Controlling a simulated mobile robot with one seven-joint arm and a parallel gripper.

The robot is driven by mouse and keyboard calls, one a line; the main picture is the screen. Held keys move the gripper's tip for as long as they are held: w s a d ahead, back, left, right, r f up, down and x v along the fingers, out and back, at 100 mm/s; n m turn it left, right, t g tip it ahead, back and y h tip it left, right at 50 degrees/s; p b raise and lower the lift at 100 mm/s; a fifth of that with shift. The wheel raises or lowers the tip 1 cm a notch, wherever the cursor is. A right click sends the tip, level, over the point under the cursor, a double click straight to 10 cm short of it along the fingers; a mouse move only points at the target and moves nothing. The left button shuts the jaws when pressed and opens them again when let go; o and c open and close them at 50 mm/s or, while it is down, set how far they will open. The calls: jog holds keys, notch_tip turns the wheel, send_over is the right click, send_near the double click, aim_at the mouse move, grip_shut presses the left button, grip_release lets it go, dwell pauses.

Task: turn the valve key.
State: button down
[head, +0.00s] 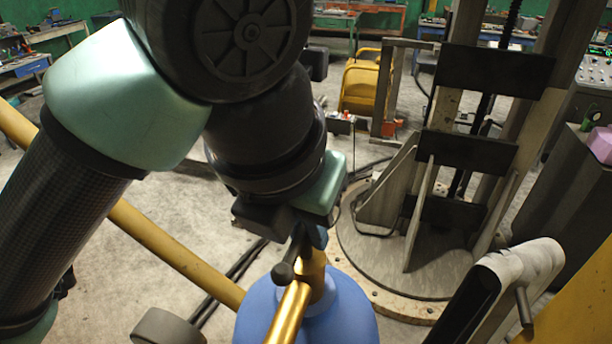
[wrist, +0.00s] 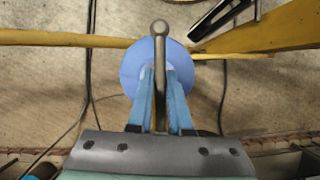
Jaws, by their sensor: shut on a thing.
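The valve key is a grey metal bar with a ball end (head: 283,272). In the wrist view the key (wrist: 160,50) runs straight up the picture between my two blue fingers. My gripper (head: 314,236) is shut on the key, with the ball end sticking out beyond the fingertips; the fingers also show in the wrist view (wrist: 160,80). The key sits over a brass valve (head: 312,276) on top of a blue gas bottle (head: 347,312). In the wrist view the bottle (wrist: 132,72) shows behind the fingers. The key's far end is hidden by my gripper.
A yellow rail (head: 175,255) runs behind the bottle. A tall steel column on a round base plate (head: 440,270) stands to the right. A padded grey-black bar (head: 500,290) is at the lower right. Dark cables (head: 240,268) lie on the floor.

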jog(key=shift+f+m+b, duration=0.2)
jog(key=shift+m+b, duration=0.1)
jog(key=shift+b, duration=0.45)
jog(key=shift+r, duration=0.2)
jog(key=c, duration=0.8)
grip_release()
jog(key=shift+c, duration=0.2)
jog(key=shift+r, duration=0.15)
jog(key=p+v, duration=0.6)
jog(key=v, duration=0.6)
jog(key=shift+s+a+r, duration=0.15)
jog(key=shift+a+r, duration=0.15)
jog(key=shift+r, duration=0.05)
